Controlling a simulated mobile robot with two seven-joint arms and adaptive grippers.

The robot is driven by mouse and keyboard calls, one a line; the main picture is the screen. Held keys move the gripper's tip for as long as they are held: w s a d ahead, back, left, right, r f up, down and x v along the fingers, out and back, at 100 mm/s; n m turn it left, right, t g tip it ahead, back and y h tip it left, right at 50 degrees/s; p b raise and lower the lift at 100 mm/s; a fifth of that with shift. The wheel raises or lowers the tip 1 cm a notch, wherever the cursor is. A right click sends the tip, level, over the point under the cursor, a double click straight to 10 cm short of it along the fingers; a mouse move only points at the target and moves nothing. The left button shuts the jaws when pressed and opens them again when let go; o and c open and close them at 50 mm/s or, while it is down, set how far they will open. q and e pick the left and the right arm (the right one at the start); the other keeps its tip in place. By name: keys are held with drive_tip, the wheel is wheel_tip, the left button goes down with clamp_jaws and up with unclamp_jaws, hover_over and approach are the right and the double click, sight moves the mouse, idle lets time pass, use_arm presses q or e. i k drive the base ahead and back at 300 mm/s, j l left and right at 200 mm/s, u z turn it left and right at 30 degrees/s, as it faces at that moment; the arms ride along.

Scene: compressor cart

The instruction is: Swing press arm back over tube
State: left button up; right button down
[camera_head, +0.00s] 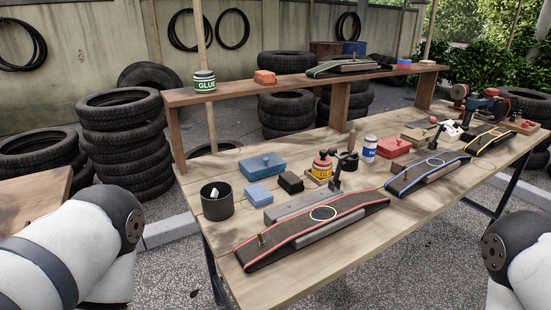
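A dark tube (270,241) with red edges and a white ring marked on it lies along a grey support at the near side of the wooden workbench, with a small valve stem at its left end. Behind it is a grey bar-shaped base (292,206). A dark press arm (336,178) appears to stand up at the right end of this base, beside the tube rather than over it; its exact shape is hard to tell. Neither gripper shows; only parts of my arms are in the lower left and lower right corners.
Two more tubes, blue-edged (425,176) and yellow-edged (487,139), lie to the right. A raised shelf (235,91) runs behind.

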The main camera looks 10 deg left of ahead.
sight(487, 102)
drive_tip(key=l+u, duration=0.1)
drive_tip(key=l, duration=3.35)
drive_tip(key=k+l+u, duration=0.15)
drive_tip(key=l, duration=1.6)
drive_tip(key=i+l+u, duration=0.15)
drive_tip(key=i+l, duration=0.3)
drive_tip(key=i, duration=0.3)
drive_tip(key=i+l+u, duration=0.1)
drive_tip(key=i+l, duration=0.4)
drive_tip(key=i, duration=0.2)
drive_tip(key=i+l+u, duration=0.15)
drive_tip(key=i+l, duration=0.45)
drive_tip(key=i, duration=0.1)
